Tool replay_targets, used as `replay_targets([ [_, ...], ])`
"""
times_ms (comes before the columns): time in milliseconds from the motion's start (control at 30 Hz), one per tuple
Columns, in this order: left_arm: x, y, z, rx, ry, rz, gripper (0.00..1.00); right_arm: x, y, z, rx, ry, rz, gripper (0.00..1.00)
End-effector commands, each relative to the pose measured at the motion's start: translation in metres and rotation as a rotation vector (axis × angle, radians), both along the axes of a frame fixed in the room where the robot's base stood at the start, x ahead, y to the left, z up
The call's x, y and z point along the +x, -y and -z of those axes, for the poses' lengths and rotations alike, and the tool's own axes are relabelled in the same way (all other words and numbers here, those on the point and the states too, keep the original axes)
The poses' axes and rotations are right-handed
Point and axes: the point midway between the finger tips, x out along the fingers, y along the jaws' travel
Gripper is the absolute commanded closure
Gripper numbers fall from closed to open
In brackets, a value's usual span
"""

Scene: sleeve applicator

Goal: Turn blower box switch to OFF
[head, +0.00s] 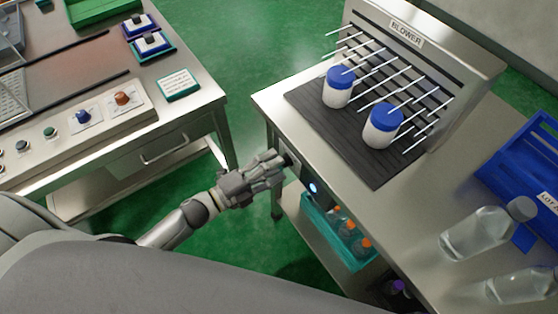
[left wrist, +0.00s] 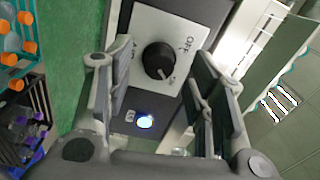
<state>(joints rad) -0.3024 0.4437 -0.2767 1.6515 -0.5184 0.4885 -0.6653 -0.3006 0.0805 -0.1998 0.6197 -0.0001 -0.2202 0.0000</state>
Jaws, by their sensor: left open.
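The blower box switch is a round black knob (left wrist: 158,60) on a white plate (left wrist: 190,20) in the left wrist view. The word OFF is printed at the knob's upper right. A small pale mark shows at the knob's lower right edge, away from OFF; the lettering there is too small to read. A blue light (left wrist: 145,122) glows below the plate. My left gripper (left wrist: 163,62) is open, its fingers on either side of the knob with gaps visible. In the head view, my left gripper (head: 272,168) is at the blower box's front face and mostly hides the switch. My right gripper is not in view.
The blower table (head: 420,195) carries two blue-capped white jars (head: 338,90) (head: 382,128) on a dark slatted grille, clear bottles (head: 480,235) and a blue bin (head: 520,170). A teal crate (head: 350,255) of bottles sits below. Another workbench (head: 180,110) stands left, with green floor between.

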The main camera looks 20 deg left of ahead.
Motion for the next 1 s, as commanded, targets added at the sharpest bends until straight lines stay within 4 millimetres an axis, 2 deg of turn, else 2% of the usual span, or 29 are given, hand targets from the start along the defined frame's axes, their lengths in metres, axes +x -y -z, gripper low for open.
replay_targets([
  [200, 0.016, 0.012, 0.000, 0.000, -0.002, -0.002, 0.51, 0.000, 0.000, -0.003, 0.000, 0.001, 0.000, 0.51],
  [533, 0.018, 0.014, 0.001, 0.001, -0.002, -0.002, 0.51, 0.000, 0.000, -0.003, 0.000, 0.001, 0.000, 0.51],
  [867, 0.018, 0.014, 0.001, 0.001, -0.002, -0.002, 0.93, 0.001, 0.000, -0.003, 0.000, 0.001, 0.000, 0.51],
  [900, 0.018, 0.014, 0.001, 0.001, -0.002, -0.002, 0.96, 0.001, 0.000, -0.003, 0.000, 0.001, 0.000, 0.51],
  [1000, 0.018, 0.014, 0.001, -0.002, -0.004, -0.002, 0.96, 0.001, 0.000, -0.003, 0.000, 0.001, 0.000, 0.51],
])
